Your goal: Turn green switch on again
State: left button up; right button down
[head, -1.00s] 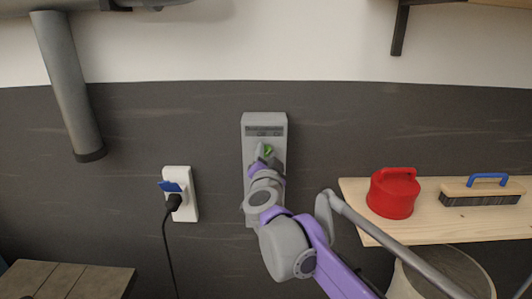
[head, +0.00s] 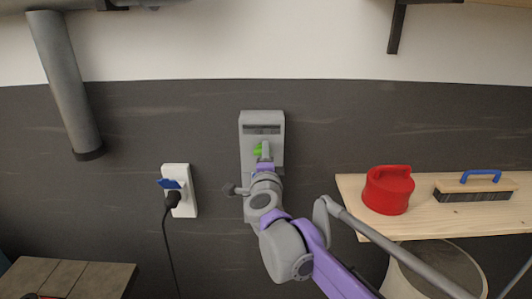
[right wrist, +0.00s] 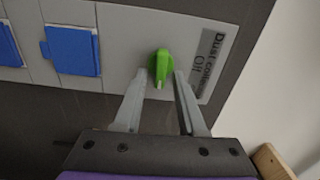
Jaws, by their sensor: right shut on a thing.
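The green switch (head: 258,150) is a small knob on the upper part of a grey box (head: 262,118) on the dark wall. The right wrist view shows the green switch (right wrist: 160,66) up close, beside a label (right wrist: 209,60) that seems to read "Dust coll..." and "Off", partly hidden by a finger. My right gripper (right wrist: 162,74) has a finger on each side of the knob and is shut on it. In the head view my right gripper (head: 264,151) and wrist cover the lower part of the box. My left gripper is not in view.
Blue socket covers (right wrist: 72,51) sit beside the switch on the box. A white outlet (head: 180,208) with a black plug (head: 173,201) is to the left. A wooden shelf (head: 420,222) at right holds a red container (head: 388,192) and a brush (head: 474,188).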

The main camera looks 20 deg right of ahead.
jog(key=shift+f+m, duration=0.1)
jog(key=shift+m, duration=0.3)
jog(key=c, duration=0.9)
grip_release()
jog(key=shift+o, duration=0.2)
jog(key=b+v, duration=0.1)
jog(key=v, duration=1)
jog(key=shift+w, duration=0.1)
